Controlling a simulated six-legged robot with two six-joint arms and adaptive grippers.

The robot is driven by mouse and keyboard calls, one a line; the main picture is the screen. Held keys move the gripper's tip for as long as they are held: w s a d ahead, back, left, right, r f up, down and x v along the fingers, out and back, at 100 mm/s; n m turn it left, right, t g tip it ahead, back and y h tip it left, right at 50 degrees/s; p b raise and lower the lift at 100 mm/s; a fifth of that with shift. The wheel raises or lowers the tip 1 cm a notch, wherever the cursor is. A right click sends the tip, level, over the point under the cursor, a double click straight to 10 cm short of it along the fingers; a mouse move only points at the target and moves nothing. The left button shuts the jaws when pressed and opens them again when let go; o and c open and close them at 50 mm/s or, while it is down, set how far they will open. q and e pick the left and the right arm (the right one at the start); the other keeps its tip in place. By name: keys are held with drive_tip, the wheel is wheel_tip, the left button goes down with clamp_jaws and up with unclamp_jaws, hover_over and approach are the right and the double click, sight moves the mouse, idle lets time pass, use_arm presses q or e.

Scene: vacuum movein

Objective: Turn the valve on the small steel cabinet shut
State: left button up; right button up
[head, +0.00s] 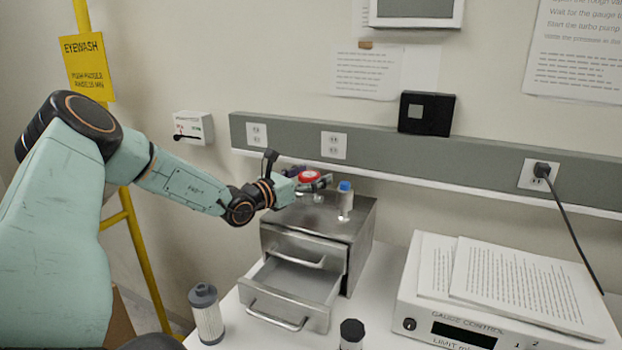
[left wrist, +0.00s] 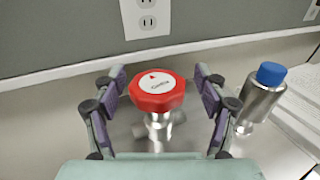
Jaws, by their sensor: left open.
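The small steel cabinet (head: 362,232) stands on the white bench, with its lower drawer (head: 290,290) pulled out. On its top is a valve with a red knob (head: 309,176), which has a white face. In the left wrist view the red knob (left wrist: 157,90) sits on a steel stem between the two fingers. My left gripper (head: 308,182) is open around the knob; in the left wrist view its fingers (left wrist: 162,98) stand apart on either side, with gaps to the knob. My right gripper is not in view.
A steel bottle with a blue cap (head: 345,200) stands on the cabinet right of the valve, close to the right finger. A gauge control box (head: 500,320) with papers is at right. A filter cylinder (head: 207,315) and a black-capped jar (head: 351,335) stand in front.

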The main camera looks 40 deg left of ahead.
use_arm(q)
drive_tip(key=shift+s+a+r, duration=0.1)
drive_tip(key=shift+s, duration=0.05)
drive_tip(key=shift+a, duration=0.1)
drive_tip(key=shift+c, duration=0.5)
drive_tip(key=c, duration=0.3)
drive_tip(key=shift+w, duration=0.2)
drive_tip(key=c, duration=0.8)
drive_tip(key=shift+h, duration=0.3)
